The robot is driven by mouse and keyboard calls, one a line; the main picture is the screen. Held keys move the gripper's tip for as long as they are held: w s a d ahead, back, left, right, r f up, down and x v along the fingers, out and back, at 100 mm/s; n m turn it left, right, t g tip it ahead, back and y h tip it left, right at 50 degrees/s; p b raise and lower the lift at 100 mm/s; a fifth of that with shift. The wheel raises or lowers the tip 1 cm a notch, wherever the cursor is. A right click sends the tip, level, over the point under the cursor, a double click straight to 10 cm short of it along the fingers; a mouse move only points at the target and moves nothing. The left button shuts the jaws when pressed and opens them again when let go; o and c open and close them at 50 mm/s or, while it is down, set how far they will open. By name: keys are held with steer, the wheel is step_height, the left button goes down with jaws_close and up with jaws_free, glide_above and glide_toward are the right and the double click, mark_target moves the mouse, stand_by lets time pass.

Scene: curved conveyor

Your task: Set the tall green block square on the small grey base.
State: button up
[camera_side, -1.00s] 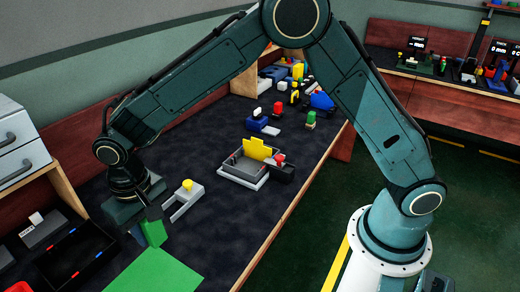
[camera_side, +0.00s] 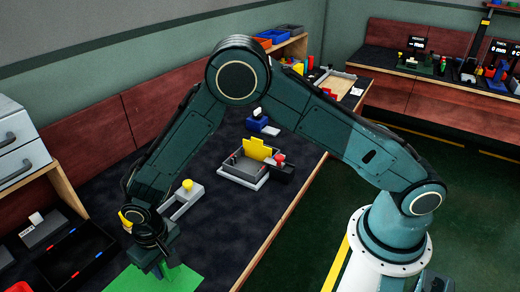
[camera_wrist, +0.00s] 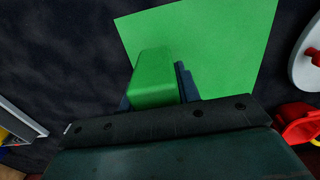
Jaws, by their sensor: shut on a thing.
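The green block (camera_wrist: 153,76) is between the dark fingers of my gripper (camera_wrist: 157,92) in the wrist view, its top end facing the camera. My gripper is shut on it. In the side view my gripper (camera_side: 161,268) is low over the green sheet (camera_side: 186,280), near its upper left part. The block can barely be told from the sheet there, and I cannot tell whether its bottom touches anything. The green sheet also shows in the wrist view (camera_wrist: 225,50). I cannot make out a small grey base in either view; the block or my gripper may hide it.
A light grey bracket with a yellow knob (camera_side: 187,186) stands just behind my gripper. A black tray (camera_side: 72,258) is to the left. A grey box with a yellow plate (camera_side: 243,166) stands farther back. A pale round disc (camera_wrist: 308,62) is at the wrist view's right edge.

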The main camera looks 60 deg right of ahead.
mark_target(169, 273)
steer(key=shift+f, duration=0.1)
steer(key=shift+f, duration=2.05)
steer(key=shift+f, duration=0.1)
steer(key=o, duration=1)
step_height(169, 273, up, 12)
steer(key=shift+r, duration=0.1)
